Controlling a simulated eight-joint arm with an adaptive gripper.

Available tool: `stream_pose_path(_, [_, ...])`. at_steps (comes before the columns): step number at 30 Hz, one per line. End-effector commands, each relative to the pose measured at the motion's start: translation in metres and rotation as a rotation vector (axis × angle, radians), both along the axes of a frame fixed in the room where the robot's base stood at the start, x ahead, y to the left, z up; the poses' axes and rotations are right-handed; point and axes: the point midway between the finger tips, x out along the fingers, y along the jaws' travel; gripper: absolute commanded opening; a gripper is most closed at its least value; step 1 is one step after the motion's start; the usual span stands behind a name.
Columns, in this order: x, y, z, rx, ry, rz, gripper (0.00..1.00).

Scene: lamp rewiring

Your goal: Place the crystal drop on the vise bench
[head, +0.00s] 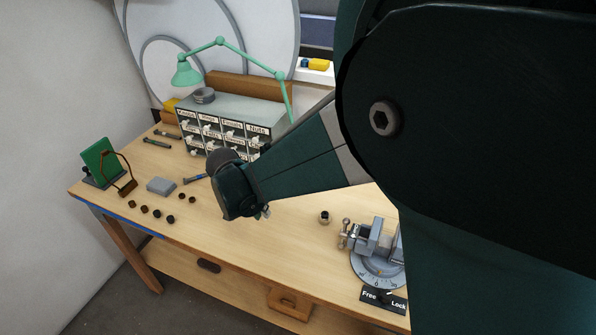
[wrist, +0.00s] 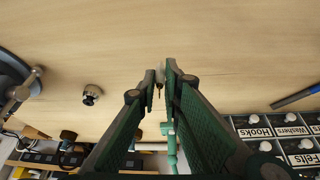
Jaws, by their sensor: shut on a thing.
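The vise bench (head: 290,235) is a wooden table with a grey vise (head: 372,240) on a round base at its right end. The vise also shows at the left edge of the wrist view (wrist: 14,82). My gripper (head: 264,212) is above the middle of the bench. In the wrist view my gripper (wrist: 161,76) is shut on a small, pale thing with a brownish tip, likely the crystal drop (wrist: 159,82). The fingers hide most of it. I cannot tell how far it is from the wood.
A labelled drawer cabinet (head: 222,122) and a green lamp (head: 187,72) stand at the back. Several small dark knobs (head: 157,213), a grey box (head: 161,186) and a green board (head: 100,160) are at the left. A small round part (head: 324,217) sits left of the vise. Bare wood lies between.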

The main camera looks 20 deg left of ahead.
Motion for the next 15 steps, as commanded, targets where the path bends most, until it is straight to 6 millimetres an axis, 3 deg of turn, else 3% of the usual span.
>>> stream_pose_path(9, [0.0, 0.0, -0.028, 0.0, 0.0, 0.0, 0.01])
stream_pose_path(15, [0.0, 0.0, -0.036, 0.0, 0.0, 0.0, 0.01])
